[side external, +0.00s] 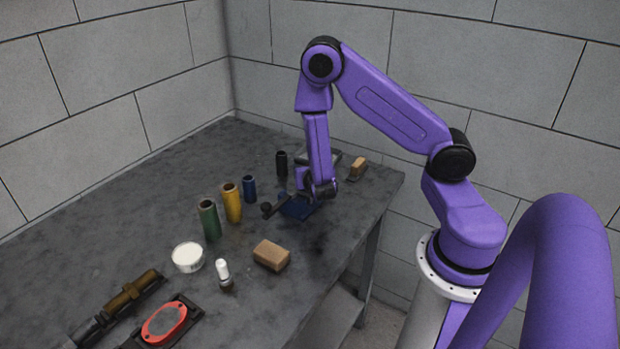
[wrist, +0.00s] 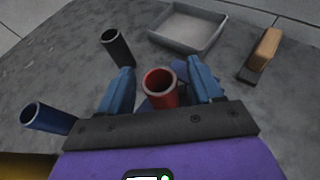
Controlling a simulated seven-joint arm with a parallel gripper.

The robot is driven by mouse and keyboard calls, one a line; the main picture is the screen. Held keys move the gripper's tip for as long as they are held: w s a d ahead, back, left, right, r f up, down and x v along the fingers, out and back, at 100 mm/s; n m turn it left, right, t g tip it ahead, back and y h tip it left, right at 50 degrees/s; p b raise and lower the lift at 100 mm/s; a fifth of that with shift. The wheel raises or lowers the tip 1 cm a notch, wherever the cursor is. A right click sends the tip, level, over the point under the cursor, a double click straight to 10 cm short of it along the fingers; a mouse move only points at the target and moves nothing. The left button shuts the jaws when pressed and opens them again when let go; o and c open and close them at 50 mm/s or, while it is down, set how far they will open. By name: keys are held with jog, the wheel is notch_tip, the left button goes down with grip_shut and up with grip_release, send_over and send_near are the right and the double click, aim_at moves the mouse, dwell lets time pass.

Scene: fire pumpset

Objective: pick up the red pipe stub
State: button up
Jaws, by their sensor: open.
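The red pipe stub (wrist: 158,90) is a short open-topped tube in the wrist view, standing between the two blue fingers of my gripper (wrist: 161,92). The fingers are spread, with a visible gap on each side of the stub's rim. The stub's lower part is hidden by my gripper's dark mount. In the side external view my gripper (side external: 318,192) points down low over the table near its right edge, and I cannot make out the red stub there.
A black tube (side external: 282,163), blue tube (side external: 250,188), yellow tube (side external: 232,203) and green tube (side external: 209,219) stand nearby. A grey tray (wrist: 188,28) lies beyond the stub. A wood-handled brush (wrist: 262,52) is right of it. A tan block (side external: 271,255) lies nearer the front.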

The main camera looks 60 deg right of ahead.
jog(key=shift+x, duration=0.85)
jog(key=shift+s, duration=0.1)
jog(key=shift+c, duration=0.4)
grip_shut()
jog(key=shift+r, duration=0.2)
